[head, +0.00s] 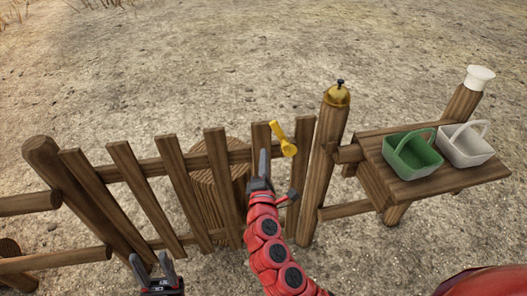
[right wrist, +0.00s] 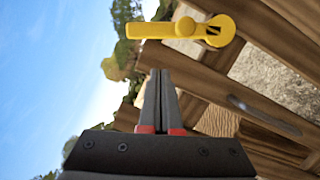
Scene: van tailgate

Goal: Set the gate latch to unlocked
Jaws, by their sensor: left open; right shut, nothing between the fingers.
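The gate latch (head: 283,140) is a yellow lever on the top of the wooden gate (head: 219,160), near the bell post. Its round end is at the lower right in the head view and its arm points up and left. In the right wrist view the latch (right wrist: 180,28) lies above the fingertips, its arm pointing left from a ringed end. My right gripper (head: 263,165) is shut and empty, just left of and below the latch, with a visible gap in the wrist view (right wrist: 160,75). My left gripper (head: 153,264) is open and empty, low at the left, away from the latch.
A brass bell (head: 337,95) tops the post right of the latch. A wooden shelf (head: 408,194) at the right holds a green basket (head: 412,155) and a white basket (head: 464,147). A white hat-like object (head: 479,78) caps another post. Bare ground lies beyond the fence.

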